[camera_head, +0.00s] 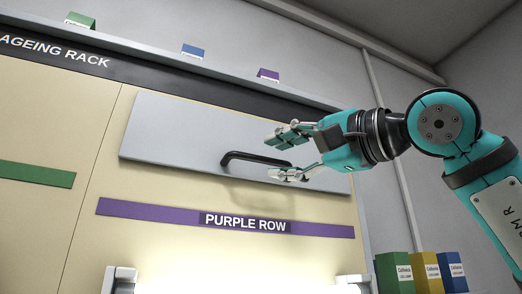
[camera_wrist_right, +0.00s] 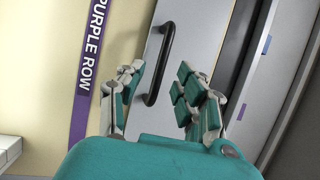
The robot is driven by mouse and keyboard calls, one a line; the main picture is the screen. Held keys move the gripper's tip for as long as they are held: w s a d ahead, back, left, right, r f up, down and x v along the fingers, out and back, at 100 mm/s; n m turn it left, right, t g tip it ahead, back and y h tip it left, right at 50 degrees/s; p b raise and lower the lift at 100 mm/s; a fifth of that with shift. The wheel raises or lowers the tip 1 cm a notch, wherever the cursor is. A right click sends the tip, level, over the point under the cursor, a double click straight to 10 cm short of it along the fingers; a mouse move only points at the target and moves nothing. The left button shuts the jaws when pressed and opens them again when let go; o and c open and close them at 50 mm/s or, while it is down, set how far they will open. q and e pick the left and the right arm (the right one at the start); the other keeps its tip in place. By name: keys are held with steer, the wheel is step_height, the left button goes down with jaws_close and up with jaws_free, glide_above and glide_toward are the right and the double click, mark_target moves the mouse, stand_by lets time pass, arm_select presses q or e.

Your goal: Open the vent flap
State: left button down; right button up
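The vent flap (camera_head: 180,135) is a flat grey panel with a black bar handle (camera_head: 255,159), set on the cream rack front above the purple strip. It looks closed. The flap (camera_wrist_right: 190,45) and handle (camera_wrist_right: 160,62) also show in the right wrist view. My right gripper (camera_head: 291,155) is open at the right end of the handle. In the right wrist view its fingers (camera_wrist_right: 155,95) are spread, with the handle ahead between them. Whether they touch the handle I cannot tell. My left gripper is not in view.
A purple strip labelled PURPLE ROW (camera_head: 150,211) runs below the flap, above a bright lit area. Small green (camera_head: 80,20), blue (camera_head: 193,51) and purple (camera_head: 268,75) boxes stand on the top ledge. Green, yellow and blue boxes (camera_head: 425,271) stand at lower right.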

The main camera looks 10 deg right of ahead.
mark_target(263, 160)
steer(key=p+x, duration=0.1)
steer(key=x, duration=0.4)
jaws_close()
stand_by(0.5)
